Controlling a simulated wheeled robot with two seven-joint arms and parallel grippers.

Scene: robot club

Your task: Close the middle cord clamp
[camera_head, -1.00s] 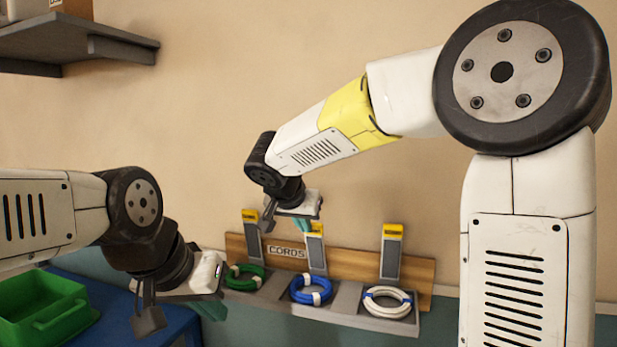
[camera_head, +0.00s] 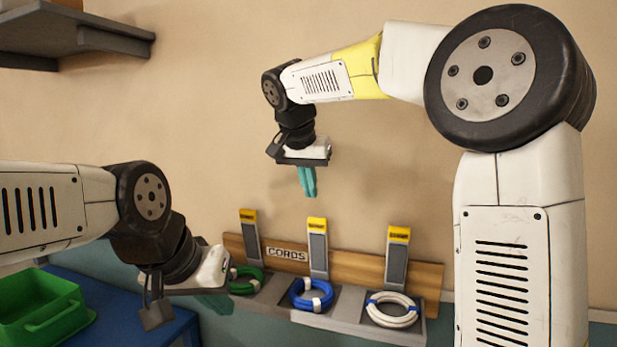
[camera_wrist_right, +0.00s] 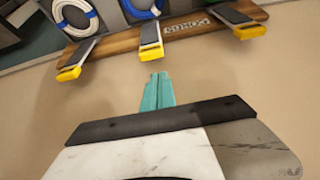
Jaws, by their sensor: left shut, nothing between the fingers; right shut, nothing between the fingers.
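The middle cord clamp (camera_head: 318,250) is a grey lever with a yellow tip, standing raised above the blue cord coil (camera_head: 311,294) on the rack. It also shows in the right wrist view (camera_wrist_right: 151,45), in line with my fingertips. My right gripper (camera_head: 311,193) has its teal fingers shut and empty, pointing down. In the head view it appears just above the clamp's yellow tip, with a gap. The fingers also show in the right wrist view (camera_wrist_right: 158,77). My left gripper (camera_head: 219,305) is shut and empty, low on the left beside the rack.
The left clamp (camera_head: 250,236) and right clamp (camera_head: 397,258) also stand raised, by a green coil (camera_head: 245,281) and a white coil (camera_head: 392,310). A wooden CORDS board (camera_head: 350,262) backs the rack. A green bin (camera_head: 40,310) sits at far left. A shelf (camera_head: 70,40) hangs upper left.

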